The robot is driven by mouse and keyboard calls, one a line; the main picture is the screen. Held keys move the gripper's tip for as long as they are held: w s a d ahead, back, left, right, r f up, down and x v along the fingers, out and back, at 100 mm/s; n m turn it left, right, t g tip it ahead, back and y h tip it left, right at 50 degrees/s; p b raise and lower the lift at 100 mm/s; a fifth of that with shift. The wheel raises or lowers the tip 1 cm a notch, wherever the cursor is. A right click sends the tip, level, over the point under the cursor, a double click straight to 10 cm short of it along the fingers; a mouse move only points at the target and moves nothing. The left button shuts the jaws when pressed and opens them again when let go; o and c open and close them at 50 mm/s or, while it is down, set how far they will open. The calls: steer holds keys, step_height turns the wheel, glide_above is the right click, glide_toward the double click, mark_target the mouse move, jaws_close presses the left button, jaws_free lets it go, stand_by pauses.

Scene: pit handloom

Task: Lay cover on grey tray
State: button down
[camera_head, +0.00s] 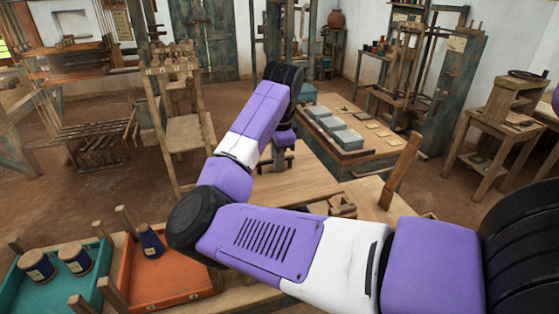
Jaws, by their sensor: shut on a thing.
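My gripper (281,161) hangs down from the wrist above the pale wooden bench, near the middle of the picture. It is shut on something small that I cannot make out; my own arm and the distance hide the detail. I cannot pick out the cover with certainty. Several grey box-like pieces, one of them a grey block (347,139), stand in a row on the low table to the right of my gripper. I cannot tell whether any of these is the grey tray. My gripper is apart from them.
An orange tray (170,285) with a blue spool (150,241) and a teal tray (60,289) with two spools stand at front left. An upright wooden post (402,170) rises right of my gripper. A wooden chair-like frame (184,135) stands behind left. Floor beyond is open.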

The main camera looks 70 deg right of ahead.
mark_target(277, 178)
steer(key=shift+d, duration=0.15)
steer(key=shift+f+b, duration=2.15)
steer(key=shift+f, duration=0.05)
steer(key=shift+f+b, duration=0.35)
steer(key=shift+f, duration=0.7)
steer(key=c, duration=1.3)
jaws_free()
steer(key=shift+c, duration=0.2)
steer(key=shift+s+a+r+b, duration=0.15)
steer(key=shift+a+r, duration=0.05)
steer(key=shift+r, duration=1.05)
steer(key=shift+s+a+r+b, duration=0.2)
steer(key=shift+a+r, duration=0.05)
steer(key=shift+r, duration=1.05)
steer(key=shift+s+a+r+b, duration=0.15)
steer(key=shift+a+r, duration=0.05)
steer(key=shift+r, duration=1.05)
